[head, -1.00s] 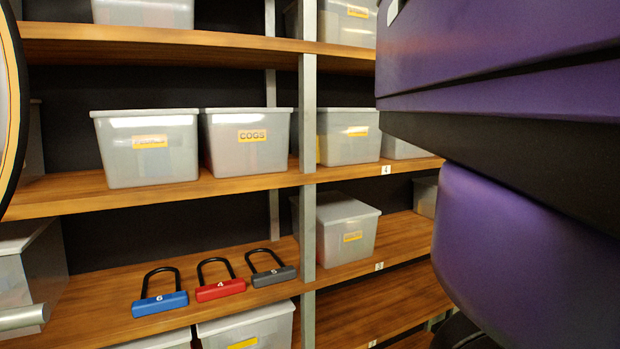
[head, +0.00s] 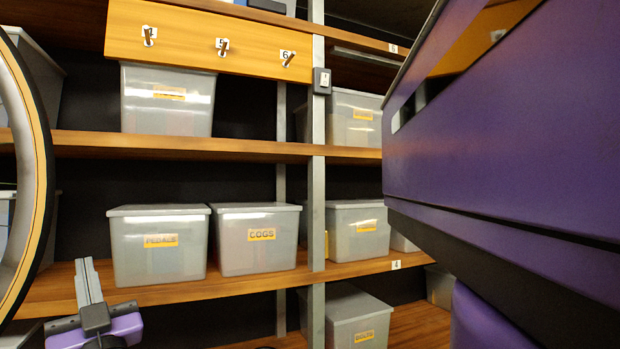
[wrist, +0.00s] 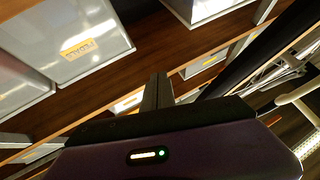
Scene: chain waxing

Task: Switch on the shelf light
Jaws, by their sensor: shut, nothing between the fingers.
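A small grey switch box with a white rocker (head: 322,81) is fixed to the metal upright, near the upper shelf, in the head view. I cannot tell the rocker's position. A thin bar (head: 365,61) under the upper shelf to its right may be the light; it looks unlit. My gripper (head: 84,268) is at the lower left of the head view, fingers pointing up and together, empty. It is well below and left of the switch, apart from it. The wrist view shows the shut fingers (wrist: 158,88) against the shelves; I do not make out the switch there.
A wooden board with numbered pegs (head: 208,45) is left of the switch. Lidded bins, including a COGS bin (head: 256,240) and a PEDALS bin (head: 158,246), stand on the shelves. A wheel (head: 38,165) is at the left edge. My purple arm blocks the right side.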

